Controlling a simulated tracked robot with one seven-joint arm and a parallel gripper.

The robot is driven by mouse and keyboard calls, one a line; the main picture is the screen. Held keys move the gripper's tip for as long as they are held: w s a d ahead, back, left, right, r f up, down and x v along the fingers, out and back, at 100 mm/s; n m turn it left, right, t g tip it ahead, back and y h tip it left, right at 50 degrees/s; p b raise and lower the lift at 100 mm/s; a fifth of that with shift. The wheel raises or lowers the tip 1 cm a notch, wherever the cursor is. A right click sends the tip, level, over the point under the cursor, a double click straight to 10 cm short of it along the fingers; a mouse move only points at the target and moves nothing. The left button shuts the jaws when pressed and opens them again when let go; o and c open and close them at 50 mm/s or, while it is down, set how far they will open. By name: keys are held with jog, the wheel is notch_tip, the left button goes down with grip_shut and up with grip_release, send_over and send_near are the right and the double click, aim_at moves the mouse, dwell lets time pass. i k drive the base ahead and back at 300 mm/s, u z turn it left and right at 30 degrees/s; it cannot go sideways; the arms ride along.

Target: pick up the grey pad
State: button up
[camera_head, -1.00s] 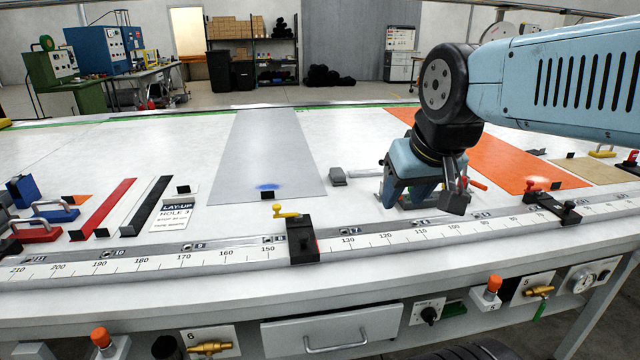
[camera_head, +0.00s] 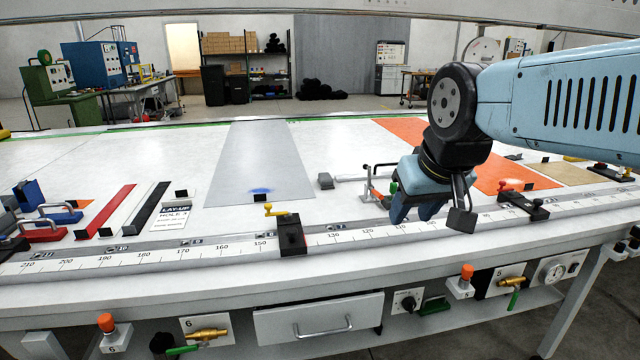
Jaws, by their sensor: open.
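A small grey block (camera_head: 325,181), perhaps the grey pad, lies on the white table at the end of a pale bar. A large flat grey sheet (camera_head: 262,150) lies to its left and behind it. My light-blue gripper (camera_head: 416,212) points down over the table near the ruler rail, right of the small block and apart from it. Its jaws are open, and I see nothing between them.
A ruler rail (camera_head: 190,253) runs along the table's front edge, with a black stop (camera_head: 291,236) bearing a yellow knob. An orange sheet (camera_head: 500,172) lies to the right. Red and black bars lie at left. The table's middle left is mostly clear.

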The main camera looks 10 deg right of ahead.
aim_at(325, 181)
jog(key=z, duration=0.05)
jog(key=i, duration=0.9)
jog(key=u, duration=0.05)
